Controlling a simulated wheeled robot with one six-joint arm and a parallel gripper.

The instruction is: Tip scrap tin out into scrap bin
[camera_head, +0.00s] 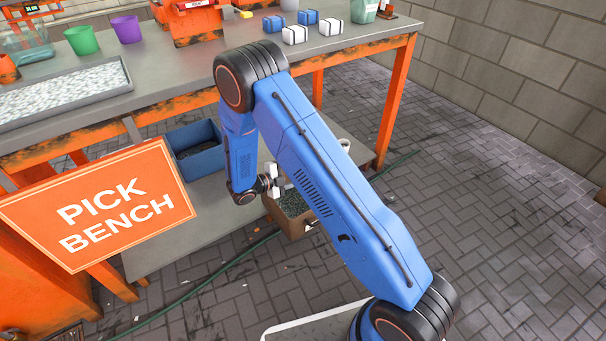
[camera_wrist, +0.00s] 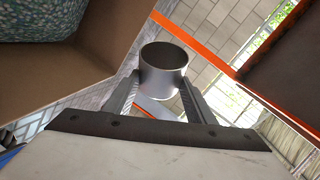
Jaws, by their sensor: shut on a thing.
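The scrap tin (camera_wrist: 164,80) is a plain grey metal cylinder in the middle of the wrist view. My gripper (camera_wrist: 160,88) is shut on it, one finger on each side. Its mouth shows, and the part of the inside I see looks bare grey. In the head view my gripper (camera_head: 272,182) is low beside the bench's lower shelf; I cannot make out the tin there. A tan open box (camera_head: 287,226) with grey-green granules, likely the scrap bin, is just right of and below my gripper. It shows at upper left in the wrist view (camera_wrist: 62,75), apart from the tin.
A blue open crate (camera_head: 202,162) stands under the bench to the left. The bench top (camera_head: 190,72) holds a granule tray (camera_head: 66,98), purple and green cups and several small blocks. A PICK BENCH sign (camera_head: 100,205) stands in front. A green hose crosses the floor.

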